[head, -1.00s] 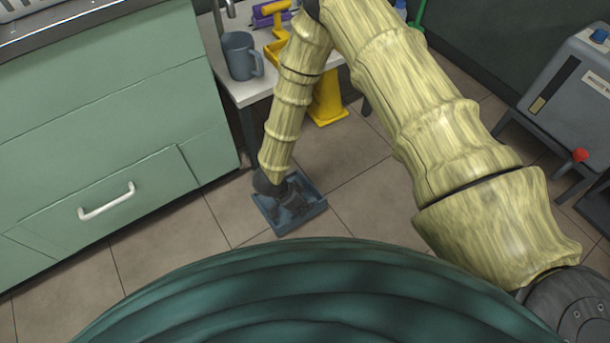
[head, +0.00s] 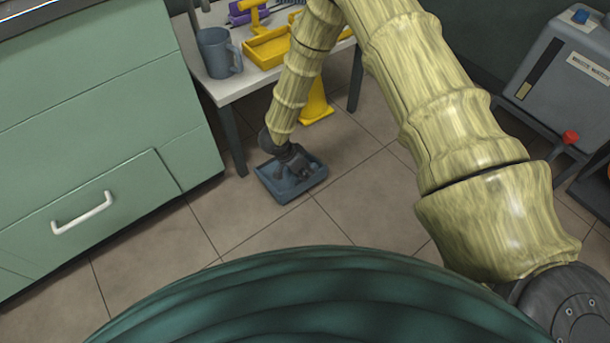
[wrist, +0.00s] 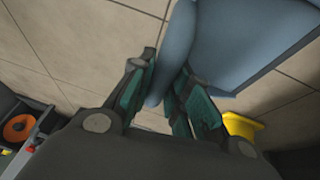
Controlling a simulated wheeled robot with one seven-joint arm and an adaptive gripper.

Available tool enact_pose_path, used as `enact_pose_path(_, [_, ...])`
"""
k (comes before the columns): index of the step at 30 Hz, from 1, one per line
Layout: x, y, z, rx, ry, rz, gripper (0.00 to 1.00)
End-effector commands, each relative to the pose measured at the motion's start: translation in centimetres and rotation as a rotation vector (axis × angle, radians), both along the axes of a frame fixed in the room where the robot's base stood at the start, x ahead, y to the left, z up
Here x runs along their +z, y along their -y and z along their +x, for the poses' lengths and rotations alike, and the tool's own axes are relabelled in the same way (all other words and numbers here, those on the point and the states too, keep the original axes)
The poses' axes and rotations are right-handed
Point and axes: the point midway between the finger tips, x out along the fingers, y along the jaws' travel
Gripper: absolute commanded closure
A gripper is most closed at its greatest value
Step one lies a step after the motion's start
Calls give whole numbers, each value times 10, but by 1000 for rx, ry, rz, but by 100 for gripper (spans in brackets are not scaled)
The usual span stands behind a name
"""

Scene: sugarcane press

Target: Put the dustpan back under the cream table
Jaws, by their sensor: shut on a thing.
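The blue-grey dustpan (head: 275,186) is low over the floor, in front of the cream table (head: 228,92) and not under its top. I cannot tell whether it touches the floor. My gripper (head: 302,168) is shut on the dustpan. In the wrist view, the fingers of my gripper (wrist: 162,92) close around its narrow handle end, and the broad dustpan pan (wrist: 245,35) extends to the upper right. My arm hides part of the table and the space beneath it.
A yellow cone-like object (head: 316,108) stands on the floor by the table. A grey mug (head: 216,55) and a yellow tray (head: 265,50) are on the table. A green cabinet (head: 100,130) stands left, a grey machine (head: 560,75) right. Floor between is clear.

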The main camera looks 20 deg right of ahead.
Motion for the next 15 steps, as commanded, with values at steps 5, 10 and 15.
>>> enact_pose_path(5, [-10,7,10,0,-1,-1,100])
enact_pose_path(10, [-32,6,10,0,0,-1,100])
enact_pose_path(15, [-37,6,10,0,1,0,100])
